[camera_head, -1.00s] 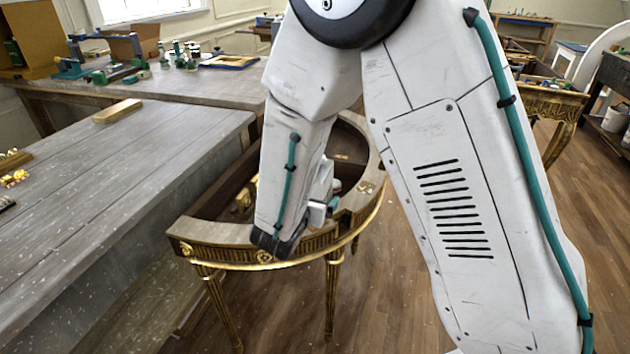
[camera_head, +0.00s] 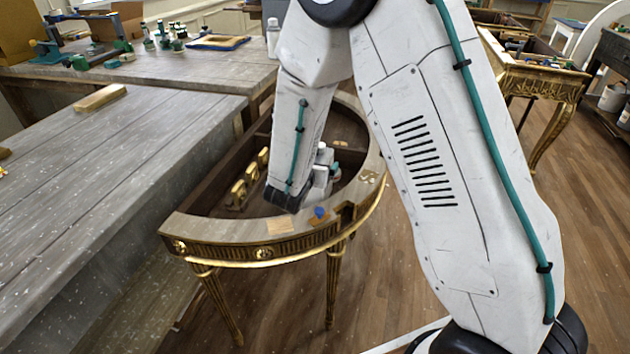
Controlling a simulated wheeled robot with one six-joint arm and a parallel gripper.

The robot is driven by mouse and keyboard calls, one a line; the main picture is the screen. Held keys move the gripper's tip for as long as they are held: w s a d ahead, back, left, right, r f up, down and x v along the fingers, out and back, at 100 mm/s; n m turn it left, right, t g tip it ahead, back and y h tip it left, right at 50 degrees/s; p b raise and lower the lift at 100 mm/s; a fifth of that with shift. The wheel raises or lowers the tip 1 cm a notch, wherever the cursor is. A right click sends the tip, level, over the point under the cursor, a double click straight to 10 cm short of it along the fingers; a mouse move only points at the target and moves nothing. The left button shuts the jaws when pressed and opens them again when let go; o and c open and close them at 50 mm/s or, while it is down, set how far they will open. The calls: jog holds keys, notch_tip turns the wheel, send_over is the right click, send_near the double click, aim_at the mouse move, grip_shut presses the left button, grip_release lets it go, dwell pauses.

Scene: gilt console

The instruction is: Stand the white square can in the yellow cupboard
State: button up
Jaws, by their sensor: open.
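The yellow cupboard (camera_head: 15,32) is cut off at the top left; only part of its side shows. A small white container with a narrow neck (camera_head: 272,40) stands on the back bench, just left of my arm; it may be the white square can, but its shape is too small to be sure. My gripper (camera_head: 324,184) is low over the open half-round gilt console, partly hidden behind my forearm. It is open. A pale upright shape with a white top shows beside it; I cannot tell whether that is part of my wrist or a separate thing.
The gilt console (camera_head: 225,231) has gilt pieces (camera_head: 248,180) inside and a blue item (camera_head: 319,212) on its rim. A long grey bench (camera_head: 110,170) runs along the left, with a wooden block (camera_head: 100,98). Small bottles and tools crowd the back bench (camera_head: 170,75).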

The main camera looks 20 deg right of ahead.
jog(key=shift+w+d, duration=0.1)
jog(key=shift+w, duration=0.05)
jog(key=c, duration=1.9)
grip_shut()
jog(key=shift+r, duration=0.1)
